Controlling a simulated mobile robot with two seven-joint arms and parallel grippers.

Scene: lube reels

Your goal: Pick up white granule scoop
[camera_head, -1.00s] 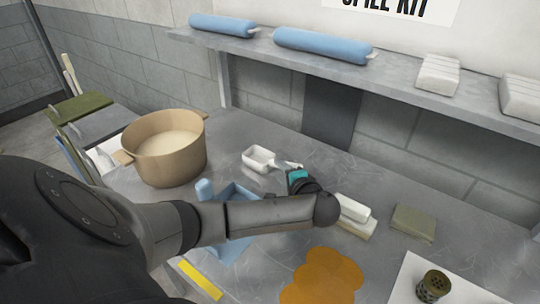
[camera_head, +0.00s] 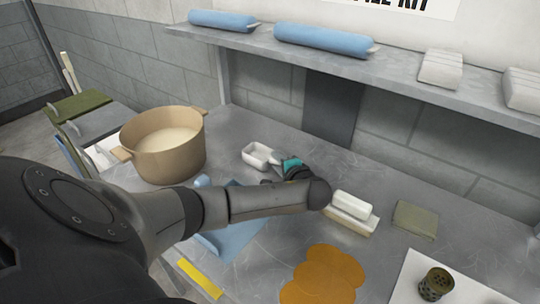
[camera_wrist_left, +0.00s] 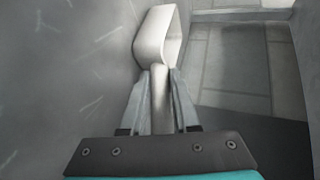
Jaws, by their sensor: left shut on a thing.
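The white granule scoop (camera_head: 256,155) is at the middle of the metal table in the head view, right of the tan pot. Its white body and handle also show in the left wrist view (camera_wrist_left: 157,38). My left gripper (camera_head: 281,168) is at the handle end of the scoop. In the left wrist view its two fingers (camera_wrist_left: 160,98) are closed on the handle from both sides. I cannot tell whether the scoop touches the table. My right gripper is not in view.
A tan pot (camera_head: 184,162) of pale granules stands left of the scoop. A blue cloth (camera_head: 236,234) lies partly under my left arm. White blocks (camera_head: 352,205), an olive pad (camera_head: 415,218) and an orange spill (camera_head: 325,277) lie to the right. A shelf (camera_head: 400,83) overhangs the back.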

